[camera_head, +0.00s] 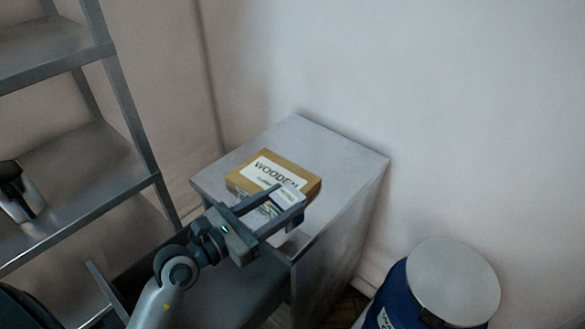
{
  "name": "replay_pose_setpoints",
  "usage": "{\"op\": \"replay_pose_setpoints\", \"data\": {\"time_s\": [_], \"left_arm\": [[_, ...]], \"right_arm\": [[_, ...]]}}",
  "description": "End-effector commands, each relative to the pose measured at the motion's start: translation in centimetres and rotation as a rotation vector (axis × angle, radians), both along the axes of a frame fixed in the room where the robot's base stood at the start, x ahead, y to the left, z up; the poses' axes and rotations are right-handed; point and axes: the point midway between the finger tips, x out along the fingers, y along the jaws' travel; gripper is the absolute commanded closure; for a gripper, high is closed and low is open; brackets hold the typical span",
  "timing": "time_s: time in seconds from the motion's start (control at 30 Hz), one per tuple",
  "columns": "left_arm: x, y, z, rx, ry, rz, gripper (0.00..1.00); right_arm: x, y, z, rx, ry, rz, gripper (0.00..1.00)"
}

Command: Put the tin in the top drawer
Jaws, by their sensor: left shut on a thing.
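My left gripper (290,198) comes up from the bottom of the view. It is shut on the tin (287,193), a small thing with a white label and some blue, partly hidden by the fingers. The tin is held near the front edge of the grey cabinet's top, in front of a box; I cannot tell its exact height. The top drawer (106,292) appears pulled out toward the lower left, below the gripper. My arm hides part of it. My right gripper is not in view.
The brown box (233,186) marked "WOODEN" lies on the grey cabinet (335,160). A grey metal shelf (75,165) with a dark and silver container (30,205) stands at left. A blue drum (385,300) with a grey lid stands at lower right.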

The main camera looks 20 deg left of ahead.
Motion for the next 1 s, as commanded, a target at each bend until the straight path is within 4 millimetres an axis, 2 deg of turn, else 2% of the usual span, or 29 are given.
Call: {"op": "replay_pose_setpoints", "data": {"time_s": [0.17,0.27,0.47,0.67,0.8,1.0], "left_arm": [[0.8,-0.1,0.5,-0.008,-0.002,0.013,0.83],[2.0,-0.2,1.0,-0.012,-0.004,0.03,0.83],[5.9,-1.3,2.2,-0.027,-0.005,0.081,0.83],[10.5,-4.3,3.5,-0.029,-0.001,0.126,0.83],[13.3,-7.0,4.4,-0.023,0.0,0.144,0.83],[15.7,-10.3,5.2,-0.007,0.0,0.151,0.83]], "right_arm": [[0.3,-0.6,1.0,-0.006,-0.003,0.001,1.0],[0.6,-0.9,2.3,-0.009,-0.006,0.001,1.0],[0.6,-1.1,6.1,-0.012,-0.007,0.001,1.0],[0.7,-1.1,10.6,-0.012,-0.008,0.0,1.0],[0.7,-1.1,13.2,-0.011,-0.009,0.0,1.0],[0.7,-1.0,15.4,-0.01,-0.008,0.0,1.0]]}}
